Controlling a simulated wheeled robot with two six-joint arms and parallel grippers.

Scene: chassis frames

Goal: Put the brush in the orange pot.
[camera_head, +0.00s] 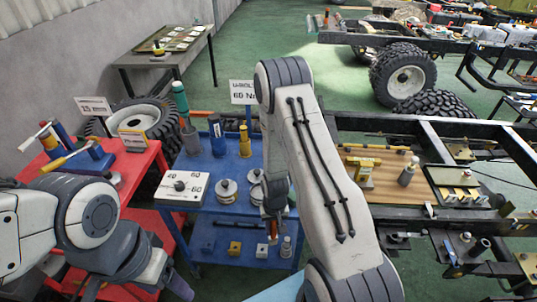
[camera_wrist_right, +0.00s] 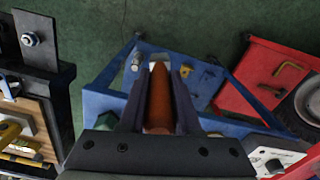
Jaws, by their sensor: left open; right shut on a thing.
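My right gripper (camera_head: 272,218) hangs low at the front of the blue cart, partly hidden by my right arm. In the right wrist view its jaws (camera_wrist_right: 158,88) are shut on an orange-brown, rounded, elongated thing, which I take to be the brush (camera_wrist_right: 158,102). A small orange end of it shows below the jaws in the head view (camera_head: 273,232). I cannot make out bristles. I cannot clearly pick out an orange pot in either view. My left gripper (camera_head: 92,289) is open at the bottom left, mostly hidden and cut off by the frame edge.
The blue cart (camera_head: 205,160) carries a white dial box (camera_head: 182,187), stacked discs and upright tools. Its lower shelf holds small blocks and a bottle (camera_head: 286,247). A red table (camera_head: 135,165) stands left. The chassis frame with a wooden board (camera_head: 385,185) is right. Green floor lies between.

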